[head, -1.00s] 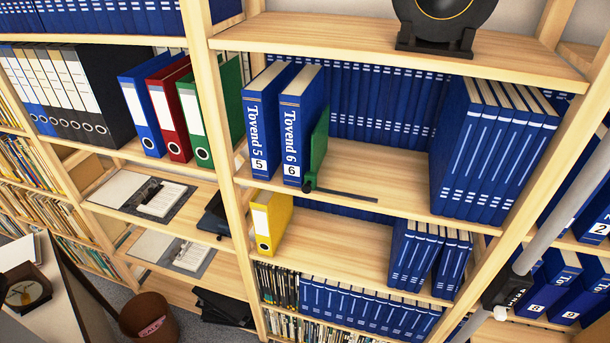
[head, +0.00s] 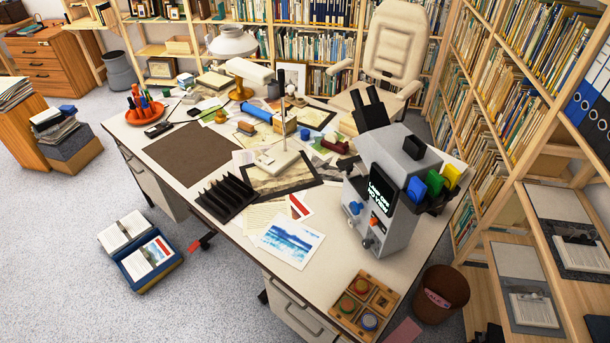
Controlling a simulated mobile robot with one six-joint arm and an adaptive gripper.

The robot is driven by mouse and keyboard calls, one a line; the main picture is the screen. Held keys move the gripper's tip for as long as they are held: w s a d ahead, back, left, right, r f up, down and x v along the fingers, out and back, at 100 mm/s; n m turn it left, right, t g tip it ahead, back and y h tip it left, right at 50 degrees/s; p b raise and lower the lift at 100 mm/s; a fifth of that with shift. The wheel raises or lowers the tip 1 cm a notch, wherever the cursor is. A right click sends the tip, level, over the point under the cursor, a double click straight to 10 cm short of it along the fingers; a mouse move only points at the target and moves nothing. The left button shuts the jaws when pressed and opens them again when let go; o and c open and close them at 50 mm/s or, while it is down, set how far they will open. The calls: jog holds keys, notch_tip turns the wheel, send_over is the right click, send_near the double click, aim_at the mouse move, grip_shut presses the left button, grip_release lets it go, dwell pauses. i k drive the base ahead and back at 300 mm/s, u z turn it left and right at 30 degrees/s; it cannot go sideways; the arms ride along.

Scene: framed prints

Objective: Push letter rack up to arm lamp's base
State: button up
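The letter rack looks to be the black slotted rack (head: 226,198) in the head view. It stands on the desk near its front edge, right of a brown desk pad. A white flat base (head: 277,160) with a thin upright post stands behind and to the right of it, with a gap between. A white dome-shaped lamp head (head: 232,42) shows farther back; what carries it is partly hidden. I cannot tell for sure which is the arm lamp's base. My gripper is not in view.
A second lamp with an orange base (head: 240,91) stands at the desk's back. A grey machine (head: 388,195) and a wooden tray (head: 363,305) occupy the desk's right. The brown pad (head: 190,155) is clear.

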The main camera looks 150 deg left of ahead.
aim_at(226, 200)
jog(key=u, duration=0.05)
jog(key=k, duration=0.5)
jog(key=u, duration=2.3)
jog(key=i, duration=0.1)
jog(key=u, duration=2.3)
